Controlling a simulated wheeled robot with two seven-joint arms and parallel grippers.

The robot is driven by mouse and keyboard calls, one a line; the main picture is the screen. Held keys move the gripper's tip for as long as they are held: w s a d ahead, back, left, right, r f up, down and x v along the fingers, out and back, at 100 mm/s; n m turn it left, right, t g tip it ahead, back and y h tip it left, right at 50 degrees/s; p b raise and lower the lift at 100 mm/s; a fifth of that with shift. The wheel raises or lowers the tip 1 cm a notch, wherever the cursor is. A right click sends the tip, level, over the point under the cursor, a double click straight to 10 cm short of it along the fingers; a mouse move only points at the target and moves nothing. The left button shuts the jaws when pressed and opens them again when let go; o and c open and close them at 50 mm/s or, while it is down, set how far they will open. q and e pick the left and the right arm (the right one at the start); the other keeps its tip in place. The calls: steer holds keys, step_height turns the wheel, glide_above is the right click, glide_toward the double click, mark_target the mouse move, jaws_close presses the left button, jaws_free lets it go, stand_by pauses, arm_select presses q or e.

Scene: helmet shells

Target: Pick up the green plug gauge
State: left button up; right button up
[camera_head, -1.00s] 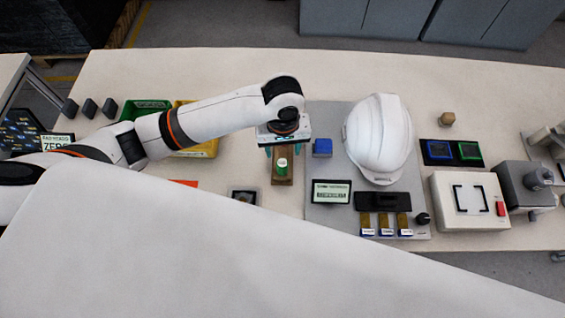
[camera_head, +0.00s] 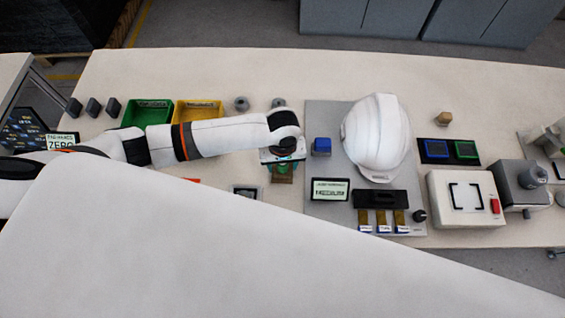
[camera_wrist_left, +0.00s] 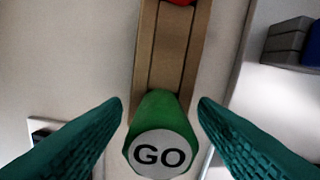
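The green plug gauge (camera_wrist_left: 160,120) shows in the left wrist view, with a white end face marked GO. It sits on a brown wooden holder (camera_wrist_left: 172,55), and a red end (camera_wrist_left: 181,2) shows at the far end of that holder. My left gripper (camera_wrist_left: 160,108) is open, with one teal finger on each side of the green gauge and visible gaps between. In the head view my left gripper (camera_head: 283,168) is over the holder (camera_head: 282,179) and hides most of the gauge. My right gripper is not in view.
A grey board with a white helmet shell (camera_head: 376,138), a blue block (camera_head: 321,146) and a small display (camera_head: 330,190) lies just right of the gripper. Green (camera_head: 147,112) and yellow (camera_head: 197,109) bins stand behind the arm. A large pale surface covers the foreground.

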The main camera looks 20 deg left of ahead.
arm_select(q)
steer(key=c, duration=0.9)
steer(key=shift+o, duration=0.2)
steer(key=shift+r, duration=0.1)
